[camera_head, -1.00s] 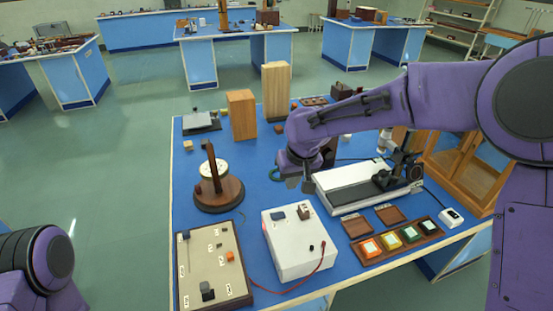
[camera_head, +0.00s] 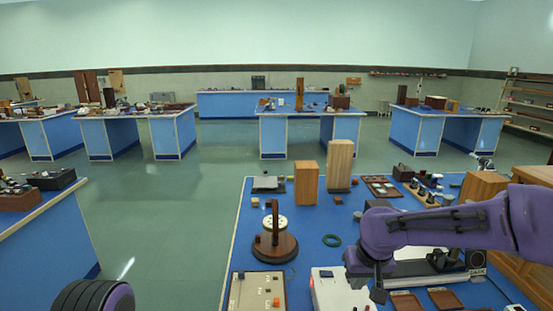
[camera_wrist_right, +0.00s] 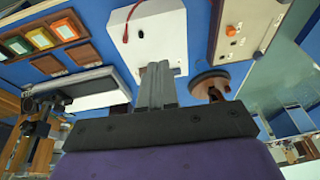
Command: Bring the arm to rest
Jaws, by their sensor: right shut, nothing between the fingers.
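My right arm (camera_head: 450,228) is purple and reaches in from the right over the blue bench. Its gripper (camera_head: 367,290) points down beside the white box (camera_head: 335,292). In the right wrist view the gripper's fingers (camera_wrist_right: 158,75) are together with nothing between them, in front of the white box (camera_wrist_right: 155,35). My left arm shows only as a dark and purple rounded part at the bottom left of the head view. The left gripper is out of view.
A long white instrument (camera_head: 420,268) lies beneath my right arm. Open floor (camera_head: 170,220) lies left of the bench.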

